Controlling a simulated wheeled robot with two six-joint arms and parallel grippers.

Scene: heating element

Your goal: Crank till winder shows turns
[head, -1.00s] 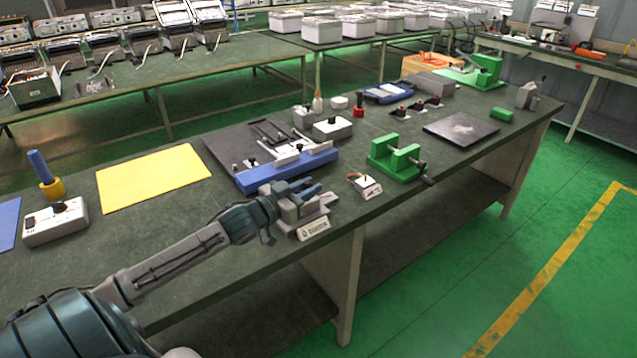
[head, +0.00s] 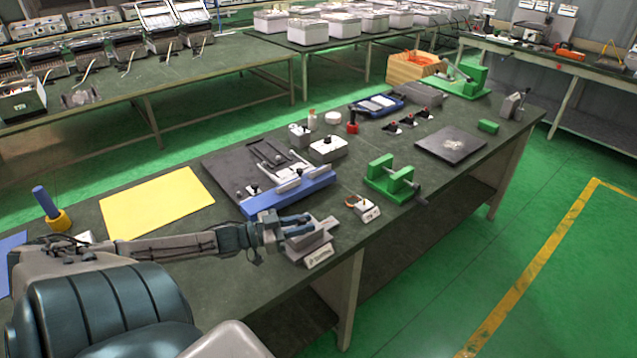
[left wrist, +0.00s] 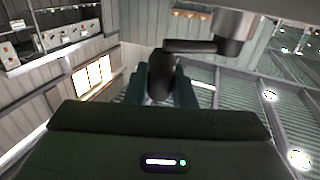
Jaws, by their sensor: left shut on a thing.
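The winder (head: 318,256) is a small grey unit with a pale label on its front, at the table's front edge in the head view. My left gripper (head: 294,224) is at its upper left side. In the left wrist view, my left gripper (left wrist: 162,88) is shut on a dark crank handle (left wrist: 161,70). A dark crank arm (left wrist: 190,46) runs from the handle to a grey round hub (left wrist: 234,28). The label is too small to read, and no turns count can be made out. My right gripper is not in view.
A dark plate with a blue bar (head: 290,196) lies behind the winder. A yellow mat (head: 155,203) lies at the left. The green floor in front of the table is clear.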

